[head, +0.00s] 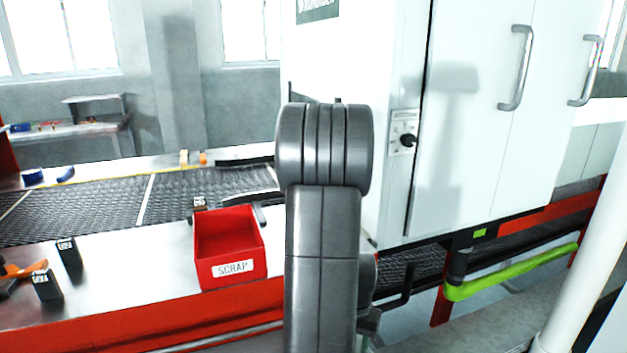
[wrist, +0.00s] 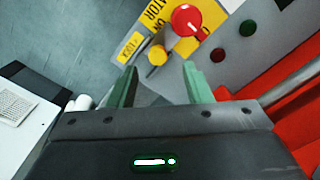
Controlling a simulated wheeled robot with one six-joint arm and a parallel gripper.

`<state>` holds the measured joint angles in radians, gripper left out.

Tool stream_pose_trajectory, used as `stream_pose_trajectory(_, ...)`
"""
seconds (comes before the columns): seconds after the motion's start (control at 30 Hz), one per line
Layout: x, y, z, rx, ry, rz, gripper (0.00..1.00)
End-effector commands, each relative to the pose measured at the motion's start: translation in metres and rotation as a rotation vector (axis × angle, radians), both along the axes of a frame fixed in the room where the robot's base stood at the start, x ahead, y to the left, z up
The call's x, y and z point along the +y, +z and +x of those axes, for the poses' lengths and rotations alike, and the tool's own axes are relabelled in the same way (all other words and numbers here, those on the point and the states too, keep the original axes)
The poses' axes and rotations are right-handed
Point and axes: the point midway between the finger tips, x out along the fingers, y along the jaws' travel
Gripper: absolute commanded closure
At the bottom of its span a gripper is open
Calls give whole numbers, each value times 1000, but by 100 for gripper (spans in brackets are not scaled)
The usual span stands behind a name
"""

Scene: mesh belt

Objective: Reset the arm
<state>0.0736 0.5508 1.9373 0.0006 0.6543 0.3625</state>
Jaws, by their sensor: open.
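My arm rises, grey and folded, through the middle of the head view. My gripper is not clearly visible there; the arm itself covers part of the bench and the white machine. In the wrist view my gripper (wrist: 159,68) has two green fingers, spread apart with nothing between them. Beyond the fingertips is a control panel with a red button (wrist: 187,20) on a yellow plate and a smaller yellow knob (wrist: 157,55). The fingers look apart from the panel, though the exact gap cannot be told.
A red SCRAP bin (head: 232,270) stands on the bench left of my arm, with small dark labelled blocks (head: 46,287) further left. The mesh belt (head: 85,208) runs behind. A white machine (head: 470,130) stands right of my arm, above a green pipe (head: 510,275).

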Motion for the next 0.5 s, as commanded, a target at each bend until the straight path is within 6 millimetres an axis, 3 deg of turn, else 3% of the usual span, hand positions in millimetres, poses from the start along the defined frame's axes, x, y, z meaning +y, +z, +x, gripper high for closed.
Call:
stream_pose_trajectory(0.2, 0, -34, 0, 3, 0, 0, 55)
stream_pose_trajectory(0.5, -1, -55, 0, 0, -1, 0, 55)
